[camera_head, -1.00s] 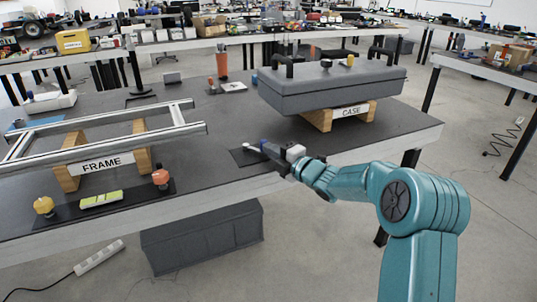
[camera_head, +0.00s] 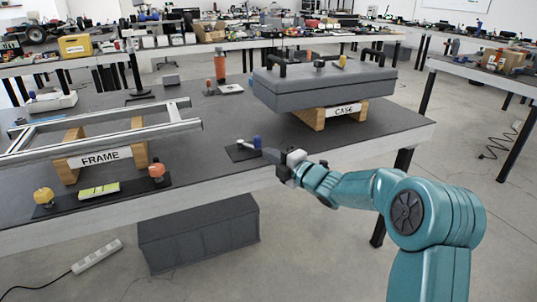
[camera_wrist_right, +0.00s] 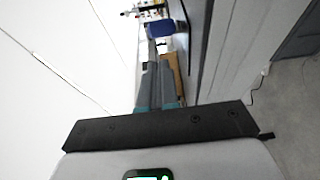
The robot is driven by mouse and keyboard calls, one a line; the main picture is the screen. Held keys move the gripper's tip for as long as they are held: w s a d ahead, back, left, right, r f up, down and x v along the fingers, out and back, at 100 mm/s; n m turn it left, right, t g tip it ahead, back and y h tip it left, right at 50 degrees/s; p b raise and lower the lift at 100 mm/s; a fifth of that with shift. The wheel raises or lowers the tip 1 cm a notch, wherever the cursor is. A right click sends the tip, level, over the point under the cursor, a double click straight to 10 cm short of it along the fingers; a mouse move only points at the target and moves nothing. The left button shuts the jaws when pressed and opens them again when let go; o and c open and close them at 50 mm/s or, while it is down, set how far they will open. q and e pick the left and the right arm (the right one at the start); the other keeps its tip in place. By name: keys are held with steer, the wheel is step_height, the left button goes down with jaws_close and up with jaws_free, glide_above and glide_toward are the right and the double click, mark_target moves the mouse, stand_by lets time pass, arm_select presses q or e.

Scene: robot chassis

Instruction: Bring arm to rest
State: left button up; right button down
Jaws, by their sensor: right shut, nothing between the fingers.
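My right arm comes in from the right in the head view. Its right gripper (camera_head: 272,156) is shut and empty at the front edge of the workbench (camera_head: 205,180). It points left, close to a small dark mat (camera_head: 238,153) that carries a blue piece (camera_head: 257,142) and a light-coloured piece (camera_head: 245,143). I cannot tell the exact gap between fingertips and mat. The blue piece also shows near the top of the right wrist view (camera_wrist_right: 160,27). My left gripper is not in view.
The grey case (camera_head: 320,87) rests on wooden supports behind the gripper. The metal frame (camera_head: 100,140) stands on blocks at left, with an orange knob (camera_head: 156,170) and yellow knob (camera_head: 43,196) before it. A dark box (camera_head: 198,235) sits under the bench; open floor lies right.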

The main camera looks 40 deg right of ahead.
steer(key=s+d, duration=0.2)
steer(key=s, duration=0.6)
steer(key=w+a+f+g+y, duration=0.2)
steer(key=w+a+f+y, duration=0.25)
steer(key=a+f, duration=0.85)
steer(key=s+a+f+m+g, duration=0.2)
steer(key=a+f+m+g, duration=0.1)
steer(key=a+f, duration=0.4)
steer(key=s+a+f+m+g, duration=0.2)
steer(key=s+a+f+m, duration=0.1)
steer(key=a+f, duration=0.45)
steer(key=s+a+f+m+g+h, duration=0.1)
steer(key=s+a+f+m+g, duration=0.5)
steer(key=s+f, duration=0.5)
steer(key=s+f+m+g+h, duration=0.15)
steer(key=s+m+g, duration=0.35)
steer(key=s+m, duration=0.6)
step_height(320, 180, up, 23)
steer(key=s+n+p, duration=0.1)
steer(key=s+p, duration=0.1)
steer(key=p, duration=2.2)
steer(key=shift+n+p, duration=0.3)
steer(key=shift+n, duration=0.1)
steer(key=shift+r, duration=0.1)
